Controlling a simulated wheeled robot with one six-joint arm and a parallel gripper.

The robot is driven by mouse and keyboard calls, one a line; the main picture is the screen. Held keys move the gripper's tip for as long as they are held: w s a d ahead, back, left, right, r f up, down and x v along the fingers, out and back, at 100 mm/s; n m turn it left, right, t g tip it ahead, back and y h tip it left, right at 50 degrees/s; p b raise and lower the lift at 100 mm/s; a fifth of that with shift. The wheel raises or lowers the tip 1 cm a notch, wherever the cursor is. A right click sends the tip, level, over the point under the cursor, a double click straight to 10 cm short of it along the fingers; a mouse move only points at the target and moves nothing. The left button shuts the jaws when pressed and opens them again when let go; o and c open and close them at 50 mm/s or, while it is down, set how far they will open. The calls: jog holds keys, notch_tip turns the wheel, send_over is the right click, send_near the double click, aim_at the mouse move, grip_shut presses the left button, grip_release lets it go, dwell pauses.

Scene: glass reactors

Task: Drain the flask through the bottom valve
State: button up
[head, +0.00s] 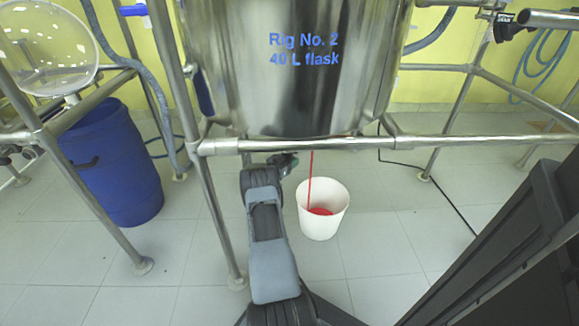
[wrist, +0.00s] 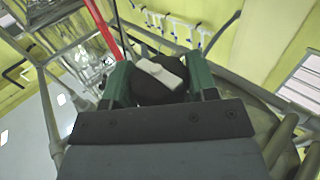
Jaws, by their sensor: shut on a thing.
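The steel flask vessel (head: 300,95), marked "Rig No. 2 40 L flask", hangs in the frame at top centre. A thin red stream (head: 310,180) falls from beneath it into a white bucket (head: 320,228) on the floor, where red liquid shows. My gripper (head: 284,160) reaches under the vessel, left of the stream. In the wrist view my gripper's green fingers (wrist: 158,84) are shut on the bottom valve's handle, a pale piece (wrist: 162,74) against a dark round part. The red stream (wrist: 101,25) passes left of the fingers there. The valve outlet is hidden in the head view.
A horizontal steel rail (head: 300,144) crosses just above my gripper, with frame legs (head: 215,215) to the left. A blue barrel (head: 115,170) stands at left, under a glass vessel (head: 45,45). The tiled floor right of the bucket is mostly clear, apart from a black cable.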

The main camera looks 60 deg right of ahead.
jog(key=shift+f+m+g+y+b, duration=0.2)
jog(key=shift+m+g+y+b, duration=0.15)
jog(key=shift+m+g+b, duration=0.5)
jog(key=shift+f+m+g+y+b, duration=0.15)
jog(key=shift+m+g+y+b, duration=0.25)
jog(key=shift+g+b, duration=0.8)
jog(key=shift+s+r+m, duration=0.1)
jog(key=shift+r+m, duration=0.15)
jog(key=shift+m, duration=0.1)
jog(key=shift+m+g+y, duration=0.3)
jog(key=shift+g+y, duration=0.05)
jog(key=shift+g, duration=0.2)
jog(key=shift+f, duration=0.1)
jog(key=o, duration=0.7)
